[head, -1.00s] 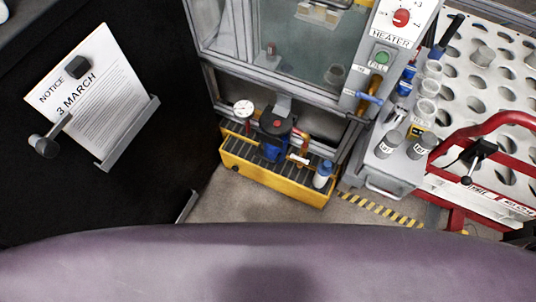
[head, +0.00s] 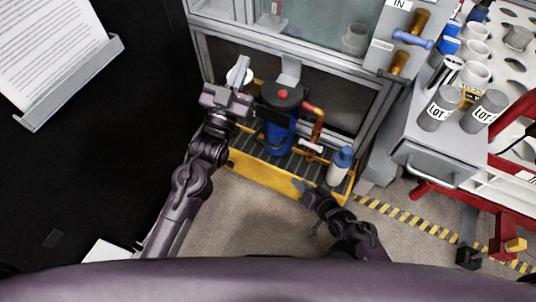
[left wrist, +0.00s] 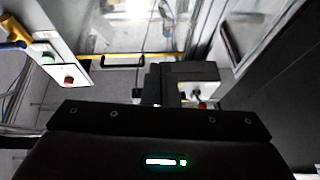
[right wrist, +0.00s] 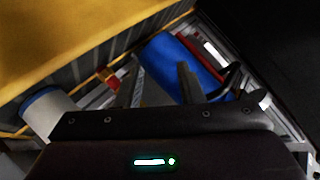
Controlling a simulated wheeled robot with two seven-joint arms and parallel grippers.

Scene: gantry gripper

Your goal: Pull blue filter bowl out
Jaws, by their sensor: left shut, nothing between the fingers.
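The blue filter bowl (head: 278,138) hangs upright under a black filter head (head: 282,97) with a red top, above the yellow tray. It also shows as a blue cylinder in the right wrist view (right wrist: 182,66), beyond the fingers. My left gripper (head: 241,72) is shut and empty, left of the filter head and in front of the white gauge. My right gripper (head: 299,187) is low at the tray's front edge, in front of the bowl and apart from it.
The yellow tray (head: 262,172) has a dark slatted top. A white bottle with a blue cap (head: 340,166) stands at its right end. An orange-red pipe (head: 318,125) is right of the bowl. A metal frame encloses the back. A grey cabinet (head: 430,165) is at right.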

